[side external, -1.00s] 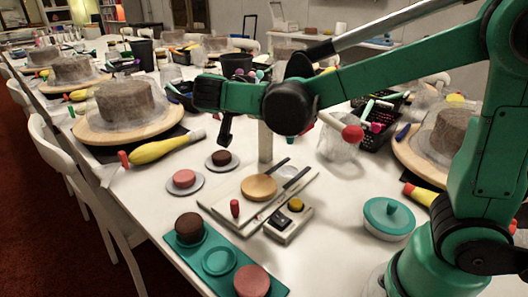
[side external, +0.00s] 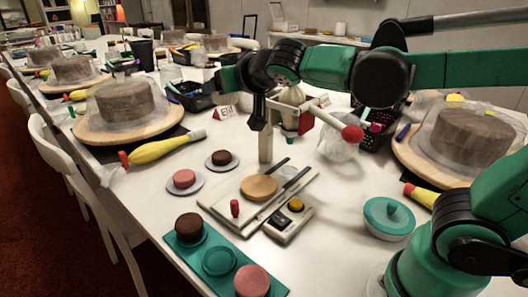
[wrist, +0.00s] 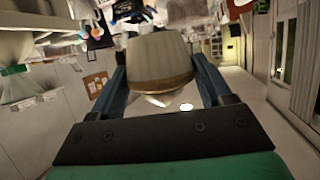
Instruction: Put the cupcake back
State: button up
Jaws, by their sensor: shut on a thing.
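My gripper (side external: 258,115) is in the air at the stand's grey post (side external: 265,145). In the wrist view my gripper (wrist: 160,70) is shut on a beige, tapered thing with a brown band (wrist: 158,58); it may be the cupcake, but I cannot tell. The teal tray (side external: 206,258) holds a chocolate cake (side external: 189,227) at one end and a pink cake (side external: 251,281) at the other. Its middle round place (side external: 219,261) is empty. Another pink cake (side external: 184,178) and a dark cake (side external: 221,158) sit on small plates.
A lever with a red knob (side external: 352,133) sticks out right of the post. In front lie a board with a wooden disc (side external: 259,187) and a box with a yellow button (side external: 296,205). A covered cake (side external: 126,100) is left.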

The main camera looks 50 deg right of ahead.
jog(key=shift+s+a+f+m+g+h, duration=1.4)
jog(key=shift+a+f, duration=0.8)
jog(key=shift+f, duration=1.6)
jog(key=shift+s+a+f+m+g+h, duration=1)
jog(key=shift+a+f+m+g+h, duration=0.85)
jog(key=shift+f, duration=2)
jog(key=shift+s+a+f+m+g+h, duration=1.05)
jog(key=shift+a+f+m, duration=1.25)
jog(key=shift+f, duration=1.5)
jog(key=shift+s+a+f+n, duration=0.15)
jog(key=shift+a+f+n, duration=0.1)
jog(key=shift+f, duration=0.05)
jog(key=o, duration=1.4)
jog(key=shift+c, duration=0.2)
